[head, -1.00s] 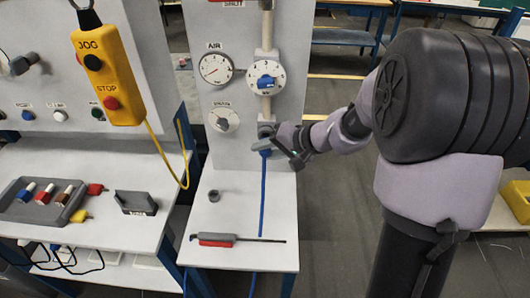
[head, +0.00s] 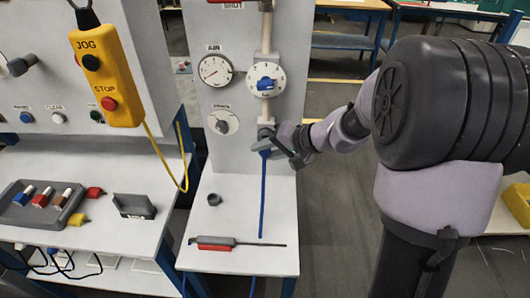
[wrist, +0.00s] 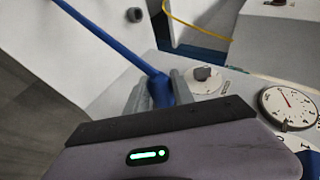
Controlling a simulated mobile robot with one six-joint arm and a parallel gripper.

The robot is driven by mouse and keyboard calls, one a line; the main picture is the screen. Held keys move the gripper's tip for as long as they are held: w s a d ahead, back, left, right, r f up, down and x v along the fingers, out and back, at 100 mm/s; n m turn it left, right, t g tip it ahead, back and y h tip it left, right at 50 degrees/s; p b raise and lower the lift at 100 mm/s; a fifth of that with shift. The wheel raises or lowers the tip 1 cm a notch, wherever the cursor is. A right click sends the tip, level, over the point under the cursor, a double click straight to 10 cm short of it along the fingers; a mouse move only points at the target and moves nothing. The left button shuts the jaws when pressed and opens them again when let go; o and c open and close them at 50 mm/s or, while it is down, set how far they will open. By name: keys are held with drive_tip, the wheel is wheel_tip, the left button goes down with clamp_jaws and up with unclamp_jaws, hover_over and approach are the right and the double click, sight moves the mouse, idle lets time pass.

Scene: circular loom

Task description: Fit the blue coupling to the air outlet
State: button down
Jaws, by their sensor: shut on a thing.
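My gripper (head: 282,148) is shut on the blue coupling (head: 264,147) at the front of the white panel. The blue hose (head: 262,195) hangs from the coupling down to the shelf. The grey air outlet (head: 266,130) sits at the foot of the pale vertical pipe, just above the coupling. Whether the coupling is seated in it or only close cannot be told. In the wrist view the blue coupling (wrist: 159,89) stands between my two grey fingers, with the hose (wrist: 105,38) running to the upper left. The outlet's mouth is hidden.
The air gauge (head: 215,70), a dial with a blue knob (head: 266,83) and another small dial (head: 223,121) are on the panel. On the shelf lie a dark ring (head: 214,199) and a red-and-grey tool (head: 215,243). A yellow jog pendant (head: 106,75) hangs at left.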

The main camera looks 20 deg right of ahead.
drive_tip(key=shift+w+d, duration=0.1)
drive_tip(key=shift+w, duration=0.2)
drive_tip(key=c, duration=1)
unclamp_jaws()
drive_tip(key=shift+d+r, duration=0.1)
drive_tip(key=p+v, duration=0.5)
drive_tip(key=v, duration=1.2)
drive_tip(key=shift+s+d, duration=0.1)
